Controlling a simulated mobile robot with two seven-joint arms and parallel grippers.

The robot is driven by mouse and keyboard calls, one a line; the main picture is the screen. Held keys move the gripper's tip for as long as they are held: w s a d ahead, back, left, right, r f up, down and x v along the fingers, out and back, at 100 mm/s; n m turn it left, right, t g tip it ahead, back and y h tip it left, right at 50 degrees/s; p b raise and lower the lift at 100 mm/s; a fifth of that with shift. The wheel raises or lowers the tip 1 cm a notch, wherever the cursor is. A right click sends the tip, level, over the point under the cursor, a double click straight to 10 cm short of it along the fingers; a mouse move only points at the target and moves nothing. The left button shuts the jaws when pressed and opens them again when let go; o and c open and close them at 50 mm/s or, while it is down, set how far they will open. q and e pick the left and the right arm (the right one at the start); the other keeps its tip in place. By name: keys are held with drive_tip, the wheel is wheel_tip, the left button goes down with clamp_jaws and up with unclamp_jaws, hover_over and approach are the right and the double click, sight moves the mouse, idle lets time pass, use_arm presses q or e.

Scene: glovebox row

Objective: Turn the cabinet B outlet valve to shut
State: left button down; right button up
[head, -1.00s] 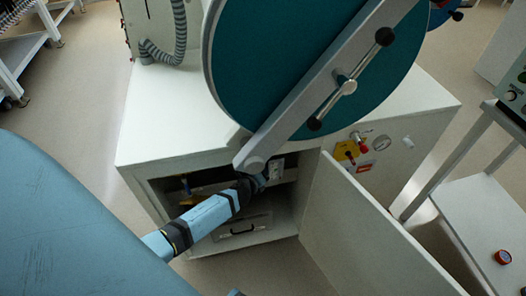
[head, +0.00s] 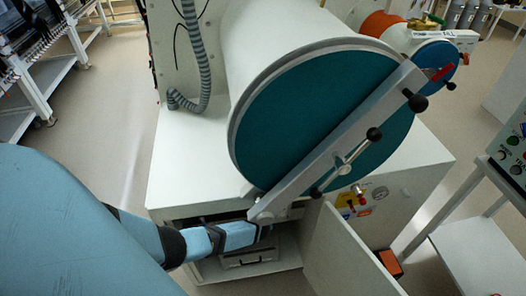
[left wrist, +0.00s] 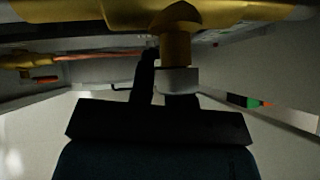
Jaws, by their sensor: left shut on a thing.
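In the left wrist view, a brass-yellow valve fitting (left wrist: 176,45) hangs from a yellow pipe (left wrist: 110,12), with a pale grey part (left wrist: 178,80) at its lower end. My left gripper (left wrist: 163,85) is at this lower end and is shut on the valve; the exact contact is partly hidden. In the head view my left arm reaches into the open lower compartment of the white cabinet (head: 175,180), and its fingers are hidden inside. No label shows which valve this is. My right gripper is not in view.
A second yellow fitting (left wrist: 25,62) with a red part sits left in the wrist view. The compartment's open door (head: 345,255) stands to the right. A large teal round door (head: 300,110) with a grey bar overhangs the opening. A white side table (head: 485,235) is at right.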

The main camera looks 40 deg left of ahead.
use_arm(q)
drive_tip(key=shift+a, duration=0.2)
idle(0.4)
drive_tip(key=c, duration=1.1)
unclamp_jaws()
drive_tip(key=shift+d, duration=0.1)
drive_tip(key=s+d+r+p, duration=0.2)
drive_tip(key=s+d+r, duration=0.1)
drive_tip(key=s+d, duration=0.6)
drive_tip(key=s, duration=0.3)
drive_tip(key=shift+d+r+p, duration=0.25)
drive_tip(key=shift+d+p, duration=0.1)
drive_tip(key=shift+d, duration=0.05)
